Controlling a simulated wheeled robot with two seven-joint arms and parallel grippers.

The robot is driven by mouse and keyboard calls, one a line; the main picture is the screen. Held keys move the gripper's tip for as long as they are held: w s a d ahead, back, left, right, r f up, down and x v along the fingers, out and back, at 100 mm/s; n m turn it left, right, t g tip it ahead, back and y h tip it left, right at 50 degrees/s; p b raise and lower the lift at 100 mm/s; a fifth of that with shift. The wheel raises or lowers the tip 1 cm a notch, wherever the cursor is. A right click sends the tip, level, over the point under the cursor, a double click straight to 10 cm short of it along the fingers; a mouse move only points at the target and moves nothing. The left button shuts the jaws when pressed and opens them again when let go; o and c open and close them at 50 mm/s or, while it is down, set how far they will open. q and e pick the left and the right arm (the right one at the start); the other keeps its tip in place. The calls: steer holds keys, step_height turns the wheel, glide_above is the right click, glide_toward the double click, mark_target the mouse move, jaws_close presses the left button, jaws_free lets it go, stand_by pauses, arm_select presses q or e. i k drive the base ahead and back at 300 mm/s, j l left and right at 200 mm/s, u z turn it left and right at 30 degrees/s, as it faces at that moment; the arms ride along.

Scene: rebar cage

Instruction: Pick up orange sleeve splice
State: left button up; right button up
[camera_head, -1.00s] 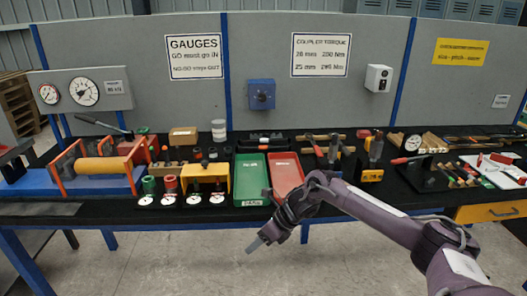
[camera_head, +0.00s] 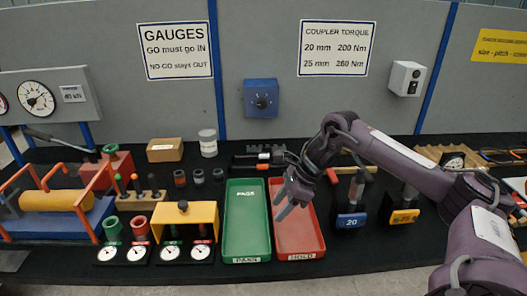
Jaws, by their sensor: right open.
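My right gripper (camera_head: 284,207) is open and empty, pointing down over the left side of the red tray marked HOLD (camera_head: 312,240), in front of and to the right of that piece. My left gripper is not in view.
The green PASS tray (camera_head: 246,235) stands left of the red tray. Several short dark cylinders (camera_head: 198,176) stand behind a yellow gauge stand (camera_head: 184,215). A blue tool marked 20 (camera_head: 351,221) stands to the right. An orange-yellow cylinder (camera_head: 48,201) lies in a rig at far left.

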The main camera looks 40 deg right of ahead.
mark_target(229, 167)
steer(key=i+l, duration=0.75)
steer(key=l, duration=0.1)
